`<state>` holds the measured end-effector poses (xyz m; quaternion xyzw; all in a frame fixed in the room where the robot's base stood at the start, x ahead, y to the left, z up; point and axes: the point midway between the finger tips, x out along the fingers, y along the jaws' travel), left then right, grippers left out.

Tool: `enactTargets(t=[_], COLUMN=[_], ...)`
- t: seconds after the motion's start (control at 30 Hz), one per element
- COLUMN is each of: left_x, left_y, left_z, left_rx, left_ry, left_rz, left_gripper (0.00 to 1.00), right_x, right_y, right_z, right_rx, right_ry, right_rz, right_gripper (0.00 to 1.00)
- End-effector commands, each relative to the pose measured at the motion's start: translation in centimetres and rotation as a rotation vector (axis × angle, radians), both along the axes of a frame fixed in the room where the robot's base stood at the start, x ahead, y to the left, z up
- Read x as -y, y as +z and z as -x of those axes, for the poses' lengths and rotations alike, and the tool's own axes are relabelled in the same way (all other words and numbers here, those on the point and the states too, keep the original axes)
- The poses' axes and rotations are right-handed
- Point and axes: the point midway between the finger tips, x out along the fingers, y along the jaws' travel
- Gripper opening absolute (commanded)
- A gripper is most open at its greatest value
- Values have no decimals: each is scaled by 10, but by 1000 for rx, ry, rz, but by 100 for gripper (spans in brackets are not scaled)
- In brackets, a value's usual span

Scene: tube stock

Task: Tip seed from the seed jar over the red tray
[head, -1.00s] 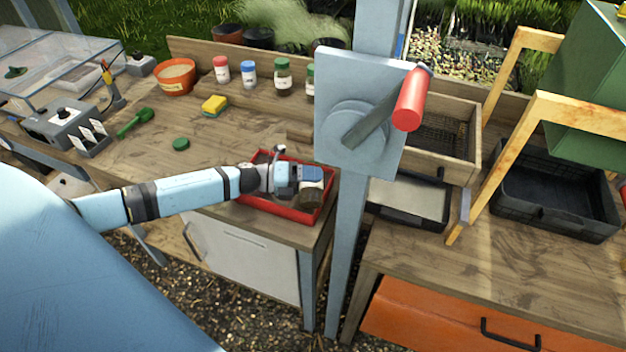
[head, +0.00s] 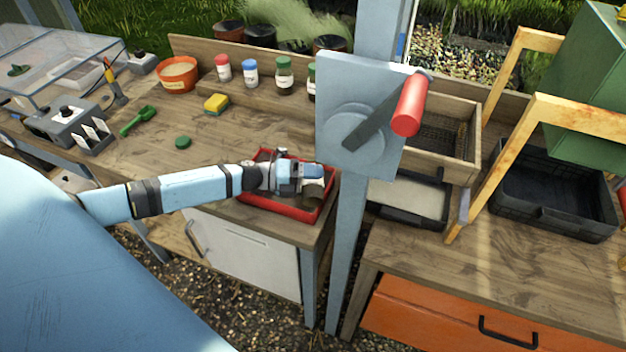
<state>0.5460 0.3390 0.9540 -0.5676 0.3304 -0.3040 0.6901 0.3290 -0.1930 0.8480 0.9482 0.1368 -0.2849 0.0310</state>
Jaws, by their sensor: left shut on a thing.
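The red tray (head: 320,214) sits at the right end of the wooden bench. My left gripper (head: 308,172) is over the tray and shut on the seed jar (head: 315,189). The jar is partly hidden by the gripper and looks tilted, with a brownish part showing below the fingers. I cannot tell whether seed is falling or lies in the tray. A loose green lid (head: 182,142) lies on the bench to the left of the tray. My right gripper is not in view.
A grey post with a plate and red-handled crank (head: 408,105) stands just right of the tray. Jars with red (head: 223,68), blue (head: 250,73) and green (head: 284,75) caps stand at the back. A yellow sponge (head: 216,103) lies near them. The bench left of the tray is mostly clear.

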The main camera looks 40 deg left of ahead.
Motion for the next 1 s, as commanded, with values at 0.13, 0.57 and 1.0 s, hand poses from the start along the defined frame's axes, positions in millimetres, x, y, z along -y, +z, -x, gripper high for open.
enactTargets(t=[0.13, 0.57, 1.0], left_x=[0, -1, -26], left_y=[-3, 0, -1], left_z=[0, 0, 6], left_rx=[84, 115, 114], left_ry=[0, 0, 0], left_rz=[-59, -83, -83], left_gripper=[31, 31, 31], right_x=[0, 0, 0], right_y=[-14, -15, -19], right_z=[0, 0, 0], right_rx=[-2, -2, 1], right_ry=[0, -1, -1], right_rz=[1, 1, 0], right_gripper=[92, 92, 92])
